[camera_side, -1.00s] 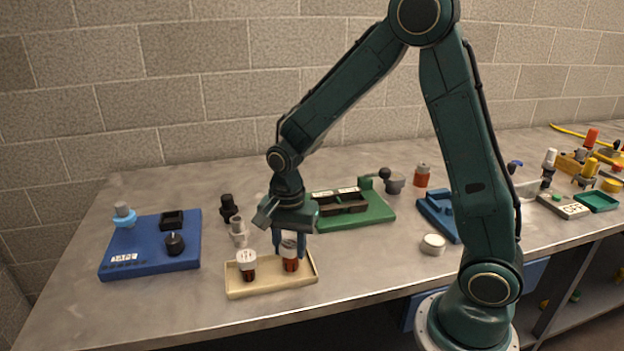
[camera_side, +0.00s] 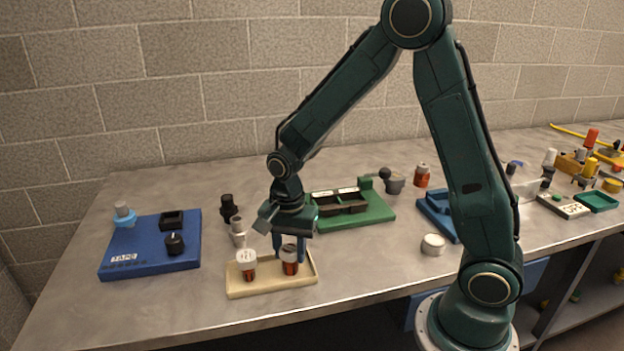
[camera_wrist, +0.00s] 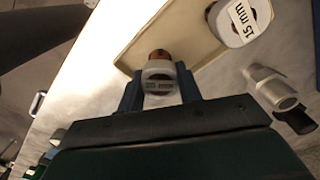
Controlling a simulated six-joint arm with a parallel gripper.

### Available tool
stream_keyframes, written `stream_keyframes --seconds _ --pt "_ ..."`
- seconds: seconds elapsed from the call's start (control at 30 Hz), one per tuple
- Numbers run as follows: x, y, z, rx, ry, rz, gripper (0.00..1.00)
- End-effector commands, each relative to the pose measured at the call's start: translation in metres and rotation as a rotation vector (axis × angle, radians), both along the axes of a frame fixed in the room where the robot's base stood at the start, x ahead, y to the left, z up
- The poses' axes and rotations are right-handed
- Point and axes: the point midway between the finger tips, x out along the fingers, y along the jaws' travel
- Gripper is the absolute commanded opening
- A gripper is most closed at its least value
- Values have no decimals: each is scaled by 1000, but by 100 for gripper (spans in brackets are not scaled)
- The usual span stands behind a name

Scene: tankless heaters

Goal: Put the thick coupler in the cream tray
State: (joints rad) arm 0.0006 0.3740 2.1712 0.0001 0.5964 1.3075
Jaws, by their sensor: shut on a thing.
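A white-capped coupler with a reddish-brown lower part (camera_side: 289,267) is between the fingers of my gripper (camera_side: 290,252), over the right half of the cream tray (camera_side: 262,291). The wrist view shows my gripper (camera_wrist: 160,92) shut on this coupler (camera_wrist: 161,77), its white cap bearing a label that seems to read 20 mm. Whether its base touches the tray floor is not clear. A second white-capped coupler (camera_side: 247,266) stands in the tray's left half. In the wrist view, this one (camera_wrist: 240,22) is labelled 15 mm.
A grey fitting (camera_side: 238,230) and a black fitting (camera_side: 229,208) stand just behind the tray. A blue board (camera_side: 150,258) lies left and a green board (camera_side: 375,212) behind right. A white round cap (camera_side: 433,244) is to the right. Bench in front of the tray is clear.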

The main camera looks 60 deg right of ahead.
Motion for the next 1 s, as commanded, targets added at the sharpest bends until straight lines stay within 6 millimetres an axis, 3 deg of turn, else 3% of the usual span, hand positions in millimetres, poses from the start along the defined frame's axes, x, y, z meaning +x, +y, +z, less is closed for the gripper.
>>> stream_keyframes --seconds 0.03,0.07,0.17,0.67,1.0 --pt "0 0 -1 0 0 0 4" --pt "0 0 -1 0 0 0 41" --pt "0 0 0 0 0 0 60" --pt "0 0 6 0 -1 0 60" --pt "1 0 45 0 -5 0 60"
